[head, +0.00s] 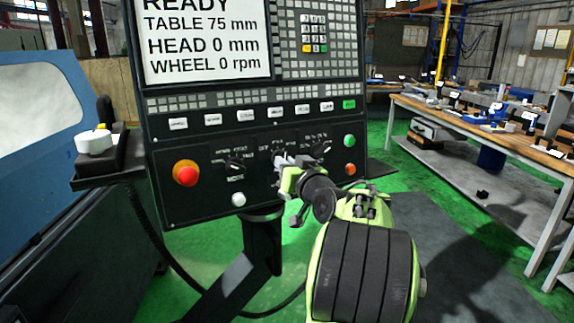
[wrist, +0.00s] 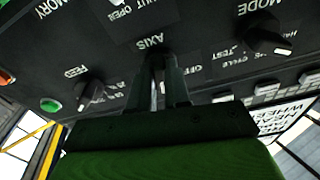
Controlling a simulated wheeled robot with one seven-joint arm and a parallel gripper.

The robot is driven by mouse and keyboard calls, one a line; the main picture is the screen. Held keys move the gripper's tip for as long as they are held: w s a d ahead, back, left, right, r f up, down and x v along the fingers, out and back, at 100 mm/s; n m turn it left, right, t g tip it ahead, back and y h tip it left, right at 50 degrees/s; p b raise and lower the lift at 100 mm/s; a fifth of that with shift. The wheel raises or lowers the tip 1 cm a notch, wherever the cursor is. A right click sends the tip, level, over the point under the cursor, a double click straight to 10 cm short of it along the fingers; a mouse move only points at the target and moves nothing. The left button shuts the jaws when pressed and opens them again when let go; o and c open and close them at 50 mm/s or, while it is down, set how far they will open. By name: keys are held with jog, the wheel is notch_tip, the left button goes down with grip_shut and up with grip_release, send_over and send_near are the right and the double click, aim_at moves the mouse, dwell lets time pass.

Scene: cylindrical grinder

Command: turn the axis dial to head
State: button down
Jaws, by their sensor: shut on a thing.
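The axis dial is on the lower control panel (head: 205,190), between the mode dial (head: 235,165) and the feed dial (head: 320,149). In the wrist view the picture is upside down, and the AXIS label (wrist: 141,42) shows just beyond my fingertips. My gripper (head: 284,163) is at the panel and shut on the axis dial; its fingers also show in the wrist view (wrist: 160,65). The fingers cover the dial, so its pointer and setting cannot be read. An OFF label (wrist: 197,58) shows beside the fingers.
The screen (head: 205,45) reads READY, TABLE 75 mm, HEAD 0 mm, WHEEL 0 rpm. A red stop button (head: 187,174) and a white button (head: 238,199) are left of my gripper. Green (head: 349,141) and orange (head: 350,169) buttons are to its right. A workbench (head: 480,130) stands farther right.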

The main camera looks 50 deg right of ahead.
jog(key=m+p, duration=0.1)
jog(key=m, duration=0.2)
jog(key=m+g+h+p, duration=0.1)
jog(key=m, duration=0.2)
jog(key=shift+w+a+r, duration=0.1)
jog(key=shift+a, duration=0.1)
jog(key=shift+m, duration=0.4)
jog(key=c, duration=1.1)
grip_release()
jog(key=b+v, duration=0.1)
jog(key=v, duration=1.4)
jog(key=shift+s+a, duration=0.25)
jog(key=shift+a, duration=0.1)
